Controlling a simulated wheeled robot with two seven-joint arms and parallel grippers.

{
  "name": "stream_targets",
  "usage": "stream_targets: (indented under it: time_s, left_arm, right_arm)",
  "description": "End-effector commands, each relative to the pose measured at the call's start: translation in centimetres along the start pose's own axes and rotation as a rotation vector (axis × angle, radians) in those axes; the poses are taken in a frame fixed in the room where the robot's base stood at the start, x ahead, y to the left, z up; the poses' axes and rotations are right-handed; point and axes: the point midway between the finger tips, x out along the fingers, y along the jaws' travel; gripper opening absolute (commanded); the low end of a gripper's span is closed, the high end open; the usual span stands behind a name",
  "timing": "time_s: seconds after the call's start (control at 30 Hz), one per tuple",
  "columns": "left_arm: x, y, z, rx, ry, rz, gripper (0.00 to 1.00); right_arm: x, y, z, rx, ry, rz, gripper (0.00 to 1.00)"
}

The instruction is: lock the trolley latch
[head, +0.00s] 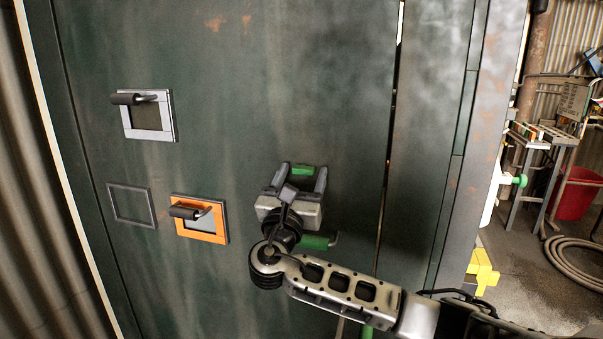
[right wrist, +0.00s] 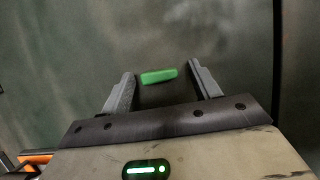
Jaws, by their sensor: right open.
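A large dark green metal panel (head: 300,60) fills most of the head view. My right gripper (head: 301,176) is in front of it, pointing at the panel, with its two fingers apart and nothing held. A short green bar (head: 303,169) shows between its fingertips; in the right wrist view the green bar (right wrist: 158,76) lies across the gap between the open fingers. I cannot tell whether they touch it. A second green piece (head: 316,242) shows below the gripper, partly hidden by it. No part is clearly marked as the trolley latch. My left gripper is out of view.
On the panel's left are a grey-framed handle (head: 147,115), an orange-framed handle (head: 200,219) and an empty square frame (head: 131,204). A narrow vertical gap runs right of my gripper. A red bin (head: 577,194) and a coiled hose (head: 572,256) are at the far right.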

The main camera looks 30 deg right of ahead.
Motion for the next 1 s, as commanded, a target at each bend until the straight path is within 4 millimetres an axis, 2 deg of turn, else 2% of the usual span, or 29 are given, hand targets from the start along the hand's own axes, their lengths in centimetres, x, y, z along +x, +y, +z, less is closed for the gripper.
stream_targets:
  time_s: [0.27, 0.3, 0.43, 0.47, 0.77, 1.0]
  left_arm:
    - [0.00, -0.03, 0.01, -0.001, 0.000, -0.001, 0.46]
    - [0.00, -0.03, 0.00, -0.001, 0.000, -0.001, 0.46]
    - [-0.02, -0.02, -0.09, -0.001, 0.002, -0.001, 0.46]
    - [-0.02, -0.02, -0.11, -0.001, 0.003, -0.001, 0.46]
    - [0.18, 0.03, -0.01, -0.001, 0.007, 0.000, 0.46]
    - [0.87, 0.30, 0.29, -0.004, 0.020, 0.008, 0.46]
  right_arm:
    - [0.19, -0.02, -0.03, 0.000, 0.000, 0.000, 0.62]
    - [0.19, -0.01, -0.03, 0.000, 0.000, 0.000, 0.56]
    - [0.17, -0.01, -0.03, 0.000, 0.000, 0.000, 0.20]
    - [0.17, -0.02, -0.03, 0.000, 0.000, 0.000, 0.17]
    - [0.10, 0.00, -0.18, 0.022, 0.001, -0.011, 0.17]
    - [-0.07, 0.16, -0.49, 0.132, 0.002, -0.056, 0.17]
